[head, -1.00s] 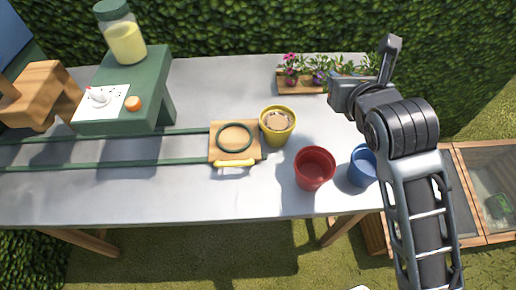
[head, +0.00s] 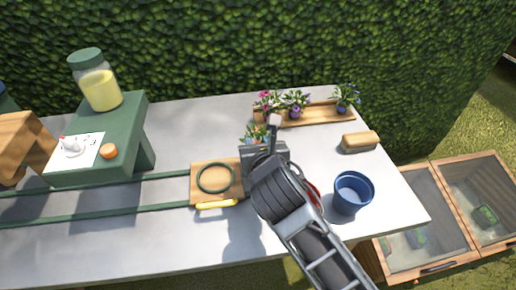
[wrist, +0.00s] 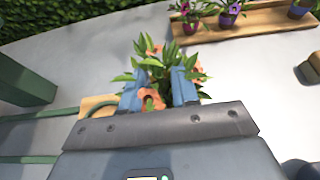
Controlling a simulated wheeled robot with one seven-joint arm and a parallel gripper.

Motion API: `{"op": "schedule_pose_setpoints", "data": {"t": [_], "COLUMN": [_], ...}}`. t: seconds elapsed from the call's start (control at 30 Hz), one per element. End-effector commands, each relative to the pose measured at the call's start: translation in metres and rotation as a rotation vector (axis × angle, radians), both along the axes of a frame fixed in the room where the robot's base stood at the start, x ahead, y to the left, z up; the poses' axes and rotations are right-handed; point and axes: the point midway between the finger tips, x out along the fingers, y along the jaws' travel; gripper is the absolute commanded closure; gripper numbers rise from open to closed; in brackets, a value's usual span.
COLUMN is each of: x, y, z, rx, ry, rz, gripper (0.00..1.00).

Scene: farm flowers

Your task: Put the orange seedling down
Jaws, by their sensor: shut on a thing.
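The orange seedling, with green leaves and orange blooms, is between my gripper's fingers (wrist: 158,90) in the wrist view, where a bloom (wrist: 151,99) shows. My gripper (head: 262,145) is shut on it. In the head view its leaves (head: 252,131) stick out past my gripper, above the table (head: 165,235) just right of the wooden board. The seedling's lower part is hidden by my gripper. The yellow pot is hidden behind my arm, so I cannot tell whether the seedling is in it or above it.
A wooden board with a green ring (head: 215,193) sits on green rails at left. A red pot (head: 314,190) is mostly hidden by my arm, beside a blue pot (head: 350,195). A wooden tray (head: 320,116) with potted flowers is behind; a tan block (head: 358,142) lies right.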

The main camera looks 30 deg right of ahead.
Motion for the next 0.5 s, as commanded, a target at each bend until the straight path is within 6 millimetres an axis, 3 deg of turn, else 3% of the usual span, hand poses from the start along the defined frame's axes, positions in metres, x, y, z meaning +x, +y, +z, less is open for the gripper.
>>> {"op": "schedule_pose_setpoints", "data": {"t": [0.13,0.5], "x": [0.0,0.0], "y": [0.0,0.0], "z": [-0.02,-0.024], "rx": [-0.001,-0.001], "ry": [0.001,0.001], "rz": [0.0,0.0], "gripper": [1.0,1.0]}}
